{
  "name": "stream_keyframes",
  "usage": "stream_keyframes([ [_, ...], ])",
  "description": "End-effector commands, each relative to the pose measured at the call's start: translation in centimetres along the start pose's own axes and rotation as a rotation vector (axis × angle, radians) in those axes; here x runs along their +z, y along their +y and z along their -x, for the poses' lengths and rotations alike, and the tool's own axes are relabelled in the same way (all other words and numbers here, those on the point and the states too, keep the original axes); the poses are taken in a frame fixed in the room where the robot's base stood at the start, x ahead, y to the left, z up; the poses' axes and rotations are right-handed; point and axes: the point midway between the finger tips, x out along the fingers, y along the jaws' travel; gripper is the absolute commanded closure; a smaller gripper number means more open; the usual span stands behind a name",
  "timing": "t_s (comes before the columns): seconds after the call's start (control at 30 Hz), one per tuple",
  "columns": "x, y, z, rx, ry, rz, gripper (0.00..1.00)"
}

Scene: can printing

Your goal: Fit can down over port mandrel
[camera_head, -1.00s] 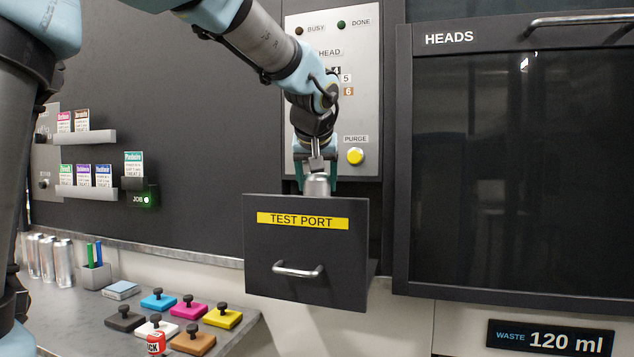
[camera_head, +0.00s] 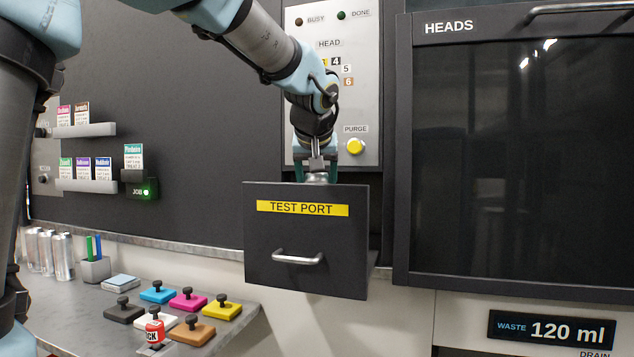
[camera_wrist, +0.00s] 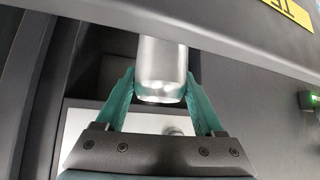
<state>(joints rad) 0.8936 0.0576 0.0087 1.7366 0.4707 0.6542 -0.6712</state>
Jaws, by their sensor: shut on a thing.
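My gripper (camera_head: 317,172) is above the open TEST PORT drawer (camera_head: 306,239), pointing down. It is shut on a silver can (camera_head: 317,178), and only the can's top shows over the drawer front. In the wrist view the can (camera_wrist: 161,68) sits between the two green fingers (camera_wrist: 161,95), with its rounded end toward the palm. The drawer front hides the can's lower part in the head view. The port mandrel cannot be made out in either view, so I cannot tell whether the can is around it.
A control panel with a yellow PURGE button (camera_head: 355,146) is behind my gripper. The HEADS cabinet (camera_head: 520,160) stands to the right. Several silver cans (camera_head: 62,256) and coloured stamp-like pads (camera_head: 187,300) are on the counter (camera_head: 232,325) at lower left.

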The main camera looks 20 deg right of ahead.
Motion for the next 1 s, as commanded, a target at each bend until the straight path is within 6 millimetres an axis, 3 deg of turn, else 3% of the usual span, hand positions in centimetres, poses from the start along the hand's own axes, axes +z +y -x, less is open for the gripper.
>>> stream_keyframes([
  [1.0, 1.8, 0.0, -1.8, 0.000, 0.000, 0.000, 0.81],
])
